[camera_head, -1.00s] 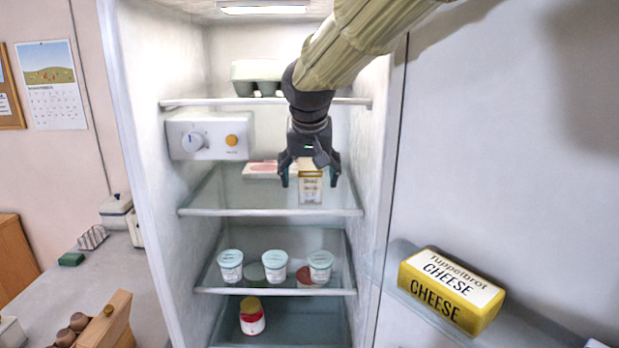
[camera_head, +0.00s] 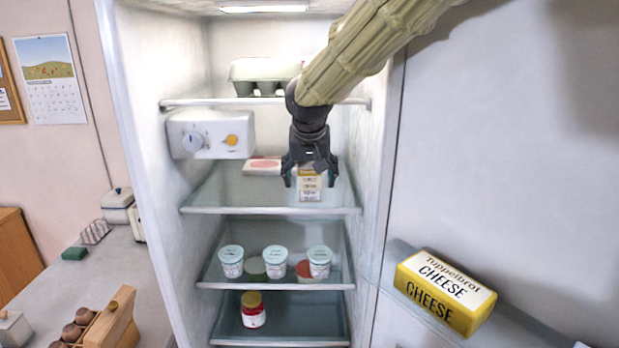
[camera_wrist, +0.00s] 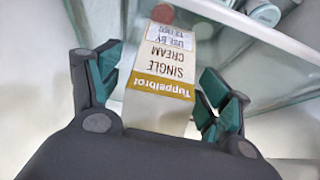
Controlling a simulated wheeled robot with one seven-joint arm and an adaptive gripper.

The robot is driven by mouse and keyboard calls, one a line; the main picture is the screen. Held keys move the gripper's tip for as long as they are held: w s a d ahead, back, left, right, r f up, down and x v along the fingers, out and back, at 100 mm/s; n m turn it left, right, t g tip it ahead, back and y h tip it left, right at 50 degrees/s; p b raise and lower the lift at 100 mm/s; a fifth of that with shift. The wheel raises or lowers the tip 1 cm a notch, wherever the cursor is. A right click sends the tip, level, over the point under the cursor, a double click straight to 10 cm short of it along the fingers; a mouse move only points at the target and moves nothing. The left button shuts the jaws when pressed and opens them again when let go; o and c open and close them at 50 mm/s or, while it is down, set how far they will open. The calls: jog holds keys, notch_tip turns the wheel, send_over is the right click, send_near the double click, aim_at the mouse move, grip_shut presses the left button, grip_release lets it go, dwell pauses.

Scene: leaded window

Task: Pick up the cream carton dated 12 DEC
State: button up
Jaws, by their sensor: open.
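A cream carton (camera_head: 310,186) stands upright on the upper glass shelf of the open fridge. In the wrist view the carton (camera_wrist: 164,72) has a white face, a gold Tuppelbrot band and the words SINGLE CREAM, seen upside down. My gripper (camera_head: 310,178) is open at the carton's upper part in the head view. In the wrist view its teal-padded fingers (camera_wrist: 160,80) stand on either side of the carton, with gaps visible. No other cream carton shows.
A pink-and-white pack (camera_head: 262,165) lies left of the carton on the same shelf. An egg box (camera_head: 262,75) sits on the shelf above. Several blue-lidded tubs (camera_head: 275,262) and a red-and-white jar (camera_head: 253,312) stand lower. A cheese block (camera_head: 444,290) is on the door shelf.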

jog(key=c, duration=1.3)
jog(key=shift+c, duration=0.4)
jog(key=shift+r+b, duration=0.1)
jog(key=shift+b, duration=0.5)
